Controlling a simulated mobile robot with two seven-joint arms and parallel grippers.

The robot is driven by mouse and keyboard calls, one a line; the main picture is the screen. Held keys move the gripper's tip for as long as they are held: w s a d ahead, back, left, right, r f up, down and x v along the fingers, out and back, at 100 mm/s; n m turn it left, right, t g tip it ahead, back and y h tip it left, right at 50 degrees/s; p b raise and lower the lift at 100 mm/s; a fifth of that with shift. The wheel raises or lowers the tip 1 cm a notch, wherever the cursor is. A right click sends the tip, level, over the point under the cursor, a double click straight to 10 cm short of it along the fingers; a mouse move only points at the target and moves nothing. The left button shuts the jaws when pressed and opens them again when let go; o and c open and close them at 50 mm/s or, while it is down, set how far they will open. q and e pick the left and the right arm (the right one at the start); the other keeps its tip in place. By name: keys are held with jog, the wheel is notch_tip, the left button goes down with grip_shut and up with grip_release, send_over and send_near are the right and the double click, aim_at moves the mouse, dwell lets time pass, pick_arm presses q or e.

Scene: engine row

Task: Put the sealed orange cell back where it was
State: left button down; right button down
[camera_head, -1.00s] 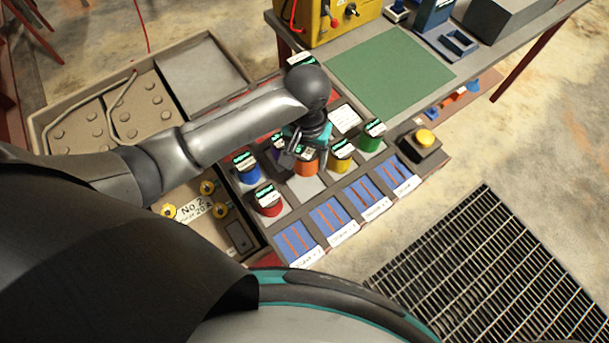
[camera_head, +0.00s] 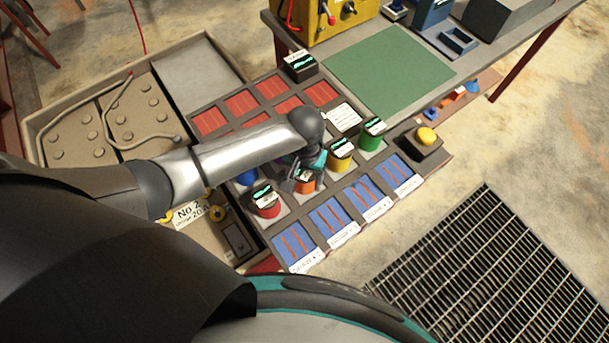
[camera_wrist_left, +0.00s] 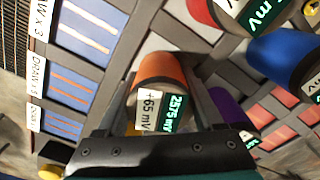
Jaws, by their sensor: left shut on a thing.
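The orange cell (camera_head: 305,185) stands in the tray's middle row of cells, between the red cell (camera_head: 266,201) and the yellow cell (camera_head: 341,154). I cannot tell whether the cell's bottom touches the tray. My right gripper is not in view.
A green cell (camera_head: 372,134) stands beyond the yellow one. A blue cell (camera_head: 247,177) is partly hidden by my arm; a purple cell (camera_wrist_left: 232,108) shows in the wrist view. Blue slots (camera_head: 328,217) line the front, red slots (camera_head: 241,103) the back. A black block (camera_head: 299,66) stands behind.

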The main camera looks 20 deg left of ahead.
pick_arm(q)
grip_release()
jog(key=shift+f, duration=0.15)
notch_tip(320, 180, up, 12)
jog(key=p, duration=0.2)
jog(key=shift+p, duration=0.35)
dwell(0.5)
